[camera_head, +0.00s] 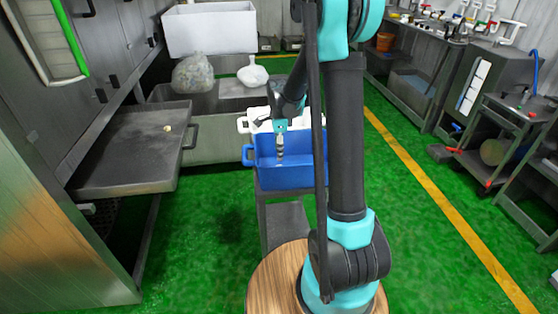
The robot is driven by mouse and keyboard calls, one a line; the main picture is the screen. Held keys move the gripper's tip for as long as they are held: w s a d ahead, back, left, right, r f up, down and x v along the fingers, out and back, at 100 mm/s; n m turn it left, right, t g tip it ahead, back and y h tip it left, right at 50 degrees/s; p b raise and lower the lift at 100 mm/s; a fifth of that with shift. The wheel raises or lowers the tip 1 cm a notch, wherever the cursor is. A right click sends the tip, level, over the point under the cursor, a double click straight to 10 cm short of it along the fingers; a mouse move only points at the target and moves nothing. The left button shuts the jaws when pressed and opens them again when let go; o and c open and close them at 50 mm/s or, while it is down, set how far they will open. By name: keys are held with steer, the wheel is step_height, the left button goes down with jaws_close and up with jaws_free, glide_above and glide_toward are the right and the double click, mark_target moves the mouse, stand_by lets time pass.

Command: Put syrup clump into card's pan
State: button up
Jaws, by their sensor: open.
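A small pale yellowish lump (167,128), which may be the syrup clump, lies on a grey metal tray (125,160) at the left. The tray sticks out of a metal cabinet and has a dark handle on its right side. I cannot tell whether this tray is the card's pan; no card is readable. My gripper (280,158) points down in front of or inside a blue bin (290,178) at the centre, well to the right of the lump. It is open, and nothing shows between its small fingers.
A white bin (256,114) stands just behind the blue one, both on a grey stand (286,222). Behind are a filled clear bag (193,75), a white bag (252,74) and a large white tub (210,28). Benches line the right. Green floor is free at front left.

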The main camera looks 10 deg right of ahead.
steer(key=s+d+r+n+t, duration=0.25)
steer(key=s+r+n, duration=0.25)
steer(key=s+n, duration=0.6)
steer(key=s+d+f+n+t, duration=0.1)
steer(key=s+n, duration=0.6)
steer(key=s, duration=0.7)
step_height(320, 180, down, 2)
steer(key=shift+s+d+f+t, duration=0.1)
steer(key=shift+s+d+t, duration=0.2)
steer(key=shift+d, duration=0.6)
